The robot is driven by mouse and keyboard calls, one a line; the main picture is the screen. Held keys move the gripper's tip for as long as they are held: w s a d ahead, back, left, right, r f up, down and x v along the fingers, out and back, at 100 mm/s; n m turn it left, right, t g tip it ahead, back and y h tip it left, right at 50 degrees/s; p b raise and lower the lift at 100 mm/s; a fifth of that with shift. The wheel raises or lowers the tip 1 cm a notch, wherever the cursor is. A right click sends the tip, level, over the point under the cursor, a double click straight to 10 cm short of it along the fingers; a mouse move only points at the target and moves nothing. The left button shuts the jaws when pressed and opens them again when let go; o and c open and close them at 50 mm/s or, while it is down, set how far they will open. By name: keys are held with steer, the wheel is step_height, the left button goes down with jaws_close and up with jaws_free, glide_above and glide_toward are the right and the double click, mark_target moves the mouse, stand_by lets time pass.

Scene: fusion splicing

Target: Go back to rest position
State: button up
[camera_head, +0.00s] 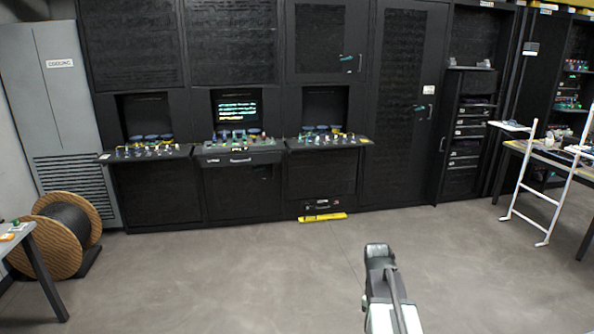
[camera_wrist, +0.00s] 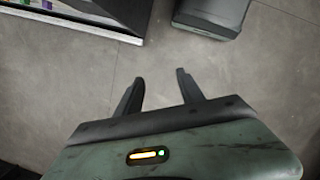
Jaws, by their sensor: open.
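In the wrist view, my gripper (camera_wrist: 158,88) is open, with two dark fingers apart and nothing between them. Bare grey floor (camera_wrist: 150,55) shows past the fingertips. In the head view, my arm rises at the bottom, right of centre, over the open floor (camera_head: 250,275). The fingers cannot be made out in the head view.
Black cabinets with control desks (camera_head: 240,148) line the back wall. A cable drum (camera_head: 62,232) and a table edge (camera_head: 20,232) stand at left. A white rail frame (camera_head: 540,195) and a workbench (camera_head: 560,160) stand at right. A yellow bar (camera_head: 322,217) lies at the cabinet foot. The middle floor is clear.

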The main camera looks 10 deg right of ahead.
steer(key=a+m+t+y, duration=0.1)
steer(key=a+m, duration=0.4)
steer(key=a, duration=1.5)
steer(key=shift+w+a+f+t, duration=0.3)
steer(key=shift+a+f+t, duration=0.05)
steer(key=shift+t, duration=0.25)
